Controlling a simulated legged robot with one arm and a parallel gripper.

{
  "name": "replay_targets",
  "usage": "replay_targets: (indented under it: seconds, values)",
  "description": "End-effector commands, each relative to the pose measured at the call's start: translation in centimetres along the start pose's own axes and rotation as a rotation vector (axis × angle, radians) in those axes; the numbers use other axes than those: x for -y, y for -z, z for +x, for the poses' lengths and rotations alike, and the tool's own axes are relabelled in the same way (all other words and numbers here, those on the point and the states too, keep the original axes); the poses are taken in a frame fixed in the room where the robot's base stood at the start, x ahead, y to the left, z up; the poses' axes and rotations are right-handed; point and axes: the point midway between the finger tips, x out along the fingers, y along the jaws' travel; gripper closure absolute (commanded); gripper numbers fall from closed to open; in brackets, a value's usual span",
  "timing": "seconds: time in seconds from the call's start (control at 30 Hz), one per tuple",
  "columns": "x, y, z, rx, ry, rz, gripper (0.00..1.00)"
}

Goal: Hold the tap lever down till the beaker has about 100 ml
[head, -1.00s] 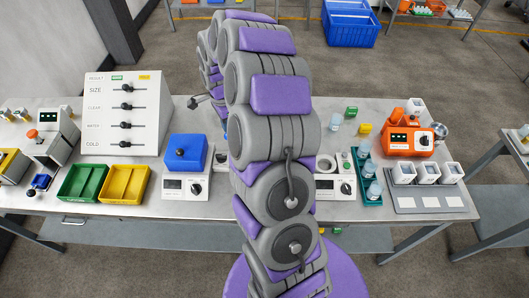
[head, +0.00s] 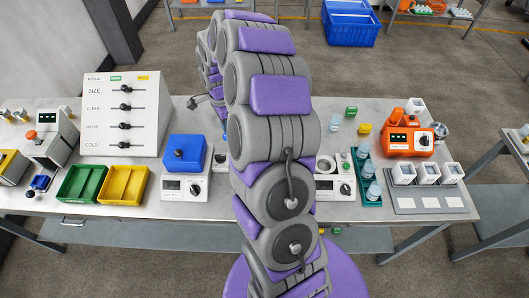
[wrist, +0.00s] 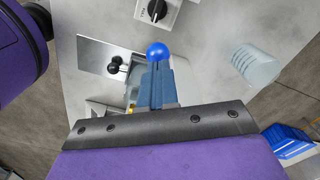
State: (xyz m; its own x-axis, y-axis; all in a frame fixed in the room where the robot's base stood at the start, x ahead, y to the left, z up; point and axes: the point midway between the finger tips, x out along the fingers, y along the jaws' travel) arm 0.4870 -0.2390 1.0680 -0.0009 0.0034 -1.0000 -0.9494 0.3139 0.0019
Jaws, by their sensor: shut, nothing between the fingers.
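In the wrist view my gripper (wrist: 158,82) is shut, with its blue fingers together and nothing between them. A round blue knob (wrist: 157,51), which looks like the tap lever's end, shows right at the fingertips. I cannot tell whether they touch. A clear beaker (wrist: 255,66) with marks on its side appears at the right of the wrist view, apart from the fingers. Something pale and see-through shows partly behind the fingers; I cannot tell what it is. In the head view my arm hides the gripper and most of the tap. No liquid level can be read.

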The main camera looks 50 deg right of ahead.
Motion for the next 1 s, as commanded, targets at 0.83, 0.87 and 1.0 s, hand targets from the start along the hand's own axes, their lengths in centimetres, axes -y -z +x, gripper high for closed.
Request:
replay_targets:
  seconds: [0.83,0.87,1.0]
  values:
    - [-0.1,0.0,1.5,0.0,-0.003,-0.001,1.0]
    - [-0.1,0.0,1.6,0.0,-0.002,-0.001,1.0]
    - [-0.1,-0.1,2.2,0.0,-0.001,-0.001,1.0]
